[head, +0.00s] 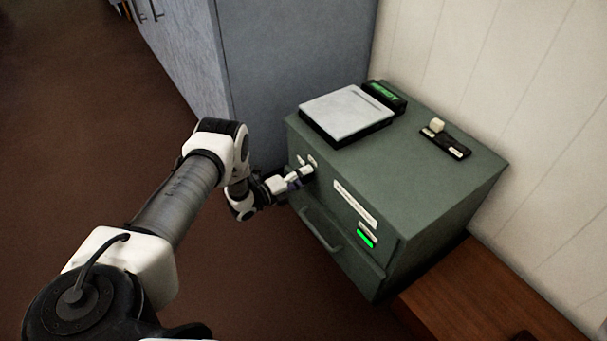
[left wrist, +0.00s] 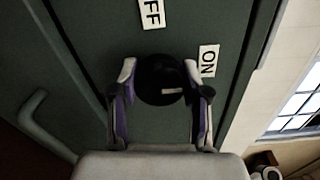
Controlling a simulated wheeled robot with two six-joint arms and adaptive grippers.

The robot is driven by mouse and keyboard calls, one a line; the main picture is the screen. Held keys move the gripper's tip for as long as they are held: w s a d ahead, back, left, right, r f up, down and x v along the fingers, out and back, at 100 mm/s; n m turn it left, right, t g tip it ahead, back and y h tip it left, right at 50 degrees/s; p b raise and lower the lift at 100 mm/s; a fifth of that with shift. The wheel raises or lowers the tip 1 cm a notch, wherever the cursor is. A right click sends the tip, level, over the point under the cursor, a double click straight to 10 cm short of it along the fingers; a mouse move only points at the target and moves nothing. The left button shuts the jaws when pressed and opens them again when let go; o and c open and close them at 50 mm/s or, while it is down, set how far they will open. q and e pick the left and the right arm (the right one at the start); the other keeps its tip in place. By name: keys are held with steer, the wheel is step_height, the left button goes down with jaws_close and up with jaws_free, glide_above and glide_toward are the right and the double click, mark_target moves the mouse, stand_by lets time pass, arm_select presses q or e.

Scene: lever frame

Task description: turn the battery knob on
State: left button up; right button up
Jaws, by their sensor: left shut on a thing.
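The battery knob (left wrist: 158,72) is round and black with a short white mark on its lower right part. It sits on the front of the green cabinet (head: 440,215). In the left wrist view an OFF label (left wrist: 152,14) lies above the knob and an ON label (left wrist: 208,60) to its right. My left gripper (left wrist: 160,92) has one finger on each side of the knob and is shut on it. In the head view the gripper (head: 299,178) is at the cabinet front and hides the knob. My right gripper is not in view.
On the cabinet top are a silver-topped plate (head: 345,113), a small green display (head: 384,92) and a black switch strip (head: 446,140). The front has a green lit indicator (head: 365,238) and a handle (head: 322,232). A grey cabinet (head: 290,70) stands behind. A wooden surface (head: 480,295) is at right.

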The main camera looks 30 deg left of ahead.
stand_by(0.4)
arm_select(q)
steer(key=o, duration=1.1)
steer(key=shift+o, duration=0.2)
steer(key=v, duration=1.2)
